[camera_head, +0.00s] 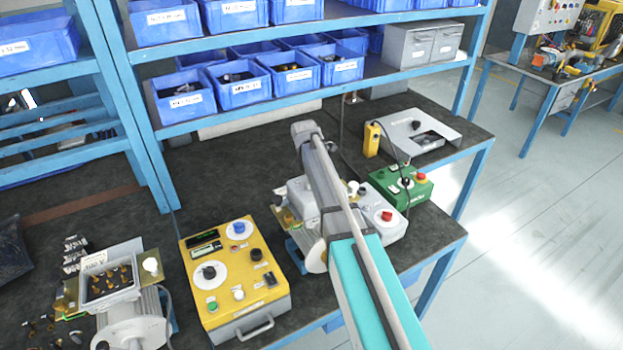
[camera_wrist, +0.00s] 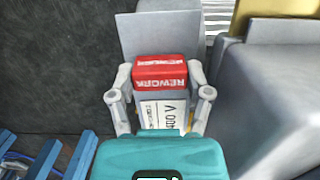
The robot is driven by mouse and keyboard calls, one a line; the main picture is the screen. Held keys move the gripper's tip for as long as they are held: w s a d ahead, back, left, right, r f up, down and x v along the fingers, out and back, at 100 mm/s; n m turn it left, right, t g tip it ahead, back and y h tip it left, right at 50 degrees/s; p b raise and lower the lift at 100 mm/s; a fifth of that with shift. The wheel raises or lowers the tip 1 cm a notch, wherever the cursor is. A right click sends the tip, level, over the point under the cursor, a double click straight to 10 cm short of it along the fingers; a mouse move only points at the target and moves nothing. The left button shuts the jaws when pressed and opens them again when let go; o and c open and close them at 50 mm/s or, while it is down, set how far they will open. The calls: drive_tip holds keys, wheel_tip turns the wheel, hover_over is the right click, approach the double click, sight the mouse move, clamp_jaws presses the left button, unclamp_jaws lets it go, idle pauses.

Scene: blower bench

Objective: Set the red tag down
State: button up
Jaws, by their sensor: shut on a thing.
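The red tag (camera_wrist: 160,72), a small block with white REWORK lettering, shows in the wrist view between the two grey fingers of my gripper (camera_wrist: 161,80). The fingers are shut on its left and right sides. A white label reading 400 V (camera_wrist: 162,116) shows just below the tag in the picture. A plain grey surface (camera_wrist: 158,32) lies behind the tag; I cannot tell whether the tag touches it. In the head view my arm hides the gripper and I cannot make out the tag.
On the dark bench (camera_head: 270,122) stand a yellow control box (camera_head: 233,275), a green box with a red button (camera_head: 401,188), a grey unit with a red button (camera_head: 385,222) and a motor (camera_head: 130,322). A shelf of blue bins (camera_head: 233,85) rises behind. Bare bench shows left of centre.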

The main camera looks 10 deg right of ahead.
drive_tip(key=shift+f, duration=0.15)
drive_tip(key=o, duration=0.7)
drive_tip(key=shift+r, duration=0.2)
wheel_tip(320, 180, up, 12)
drive_tip(key=a+p, duration=0.1)
drive_tip(key=p, duration=1.1)
drive_tip(key=shift+s+a, duration=0.2)
drive_tip(key=shift+f, duration=0.1)
